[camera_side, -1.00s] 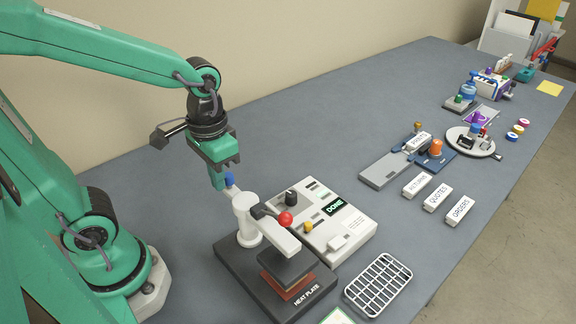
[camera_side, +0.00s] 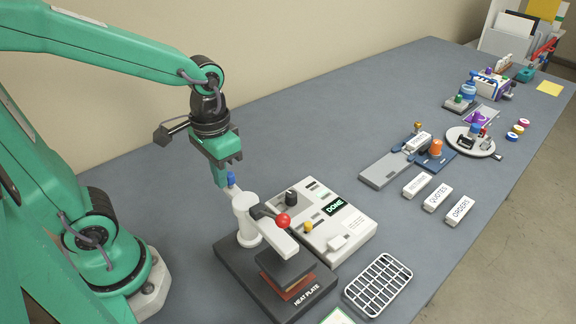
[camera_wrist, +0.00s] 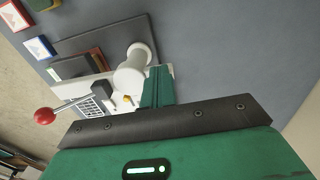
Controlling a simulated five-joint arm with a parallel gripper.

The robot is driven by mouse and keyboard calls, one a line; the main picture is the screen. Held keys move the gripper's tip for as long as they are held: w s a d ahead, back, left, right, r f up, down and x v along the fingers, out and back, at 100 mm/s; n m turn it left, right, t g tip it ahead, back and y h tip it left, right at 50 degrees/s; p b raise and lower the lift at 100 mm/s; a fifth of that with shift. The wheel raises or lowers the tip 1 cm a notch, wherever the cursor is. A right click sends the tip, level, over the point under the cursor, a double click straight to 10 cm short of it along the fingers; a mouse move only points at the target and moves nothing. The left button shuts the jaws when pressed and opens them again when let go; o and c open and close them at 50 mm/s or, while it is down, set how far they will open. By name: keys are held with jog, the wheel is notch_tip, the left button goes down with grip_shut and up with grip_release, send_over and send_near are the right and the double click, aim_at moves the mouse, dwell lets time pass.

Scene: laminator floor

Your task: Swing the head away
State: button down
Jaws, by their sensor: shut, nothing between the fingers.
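The heat press stands on a dark base labelled HEAT PLATE (camera_side: 309,299). Its white swing head arm (camera_side: 276,237) reaches from a white post (camera_side: 246,222) out over the plate, with a dark upper block (camera_side: 286,267) above a reddish-brown layer. A red ball handle (camera_side: 284,221) on a black lever sticks out from the head; it also shows at left in the wrist view (camera_wrist: 44,116).
A control box with a DONE display (camera_side: 335,209) stands close behind the press. A white wire rack (camera_side: 378,284) lies to its right. White blocks labelled QUOTES (camera_side: 437,197) and ORDERS (camera_side: 459,209) lie further right. The table behind the gripper is clear.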

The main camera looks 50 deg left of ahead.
jog(key=shift+w+a, duration=0.15)
jog(key=shift+w, duration=0.7)
dwell(0.7)
jog(key=shift+w, duration=0.9)
dwell(1.0)
jog(key=shift+w+d, duration=0.25)
jog(key=shift+w, duration=0.15)
jog(key=shift+w+d, duration=0.65)
jog(key=shift+w, duration=0.2)
dwell(1.6)
jog(key=shift+r, duration=0.15)
notch_tip(320, 180, up, 8)
dwell(1.2)
